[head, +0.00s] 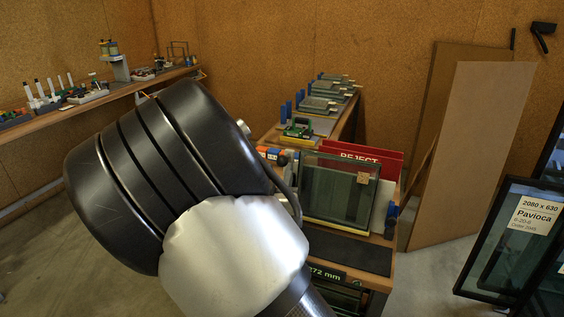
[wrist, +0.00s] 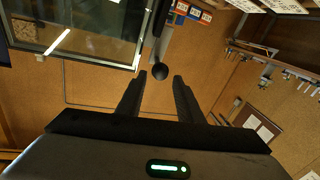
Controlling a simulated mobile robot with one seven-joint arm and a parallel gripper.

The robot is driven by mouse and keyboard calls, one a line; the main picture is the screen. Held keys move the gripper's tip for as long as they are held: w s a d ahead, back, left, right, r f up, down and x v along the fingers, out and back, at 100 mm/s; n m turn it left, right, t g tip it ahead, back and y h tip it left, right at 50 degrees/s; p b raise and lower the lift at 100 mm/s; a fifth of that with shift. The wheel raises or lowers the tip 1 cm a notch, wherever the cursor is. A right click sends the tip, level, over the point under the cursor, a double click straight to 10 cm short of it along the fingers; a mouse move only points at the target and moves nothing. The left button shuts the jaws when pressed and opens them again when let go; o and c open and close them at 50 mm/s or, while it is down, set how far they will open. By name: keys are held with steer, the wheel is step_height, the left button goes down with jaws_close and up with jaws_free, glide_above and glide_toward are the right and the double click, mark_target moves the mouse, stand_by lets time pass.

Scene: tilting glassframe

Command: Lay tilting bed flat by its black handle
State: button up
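The tilting bed (head: 308,218) stands steeply tilted on the bench, holding a dark-edged glass pane (head: 340,190) with a small tan label. In the wrist view the glass (wrist: 85,35) fills the upper left. The black handle shows there as a dark rod ending in a round black knob (wrist: 160,71). The knob also seems to show in the head view (head: 283,159), just beside my arm. My gripper (wrist: 159,77) is open, with the knob in line with the gap at its fingertips; contact cannot be told. My arm hides the gripper in the head view.
A red REJECT rack (head: 362,156) stands behind the glass. A dark mat (head: 347,250) lies at the bench front. A tan board (head: 470,150) and framed panes (head: 513,235) stand at right. A tool shelf (head: 90,101) runs along the left wall.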

mark_target(281, 164)
steer(key=w, duration=0.4)
steer(key=w+d, duration=0.1)
steer(key=w, duration=0.1)
steer(key=shift+w, duration=0.15)
jaws_close()
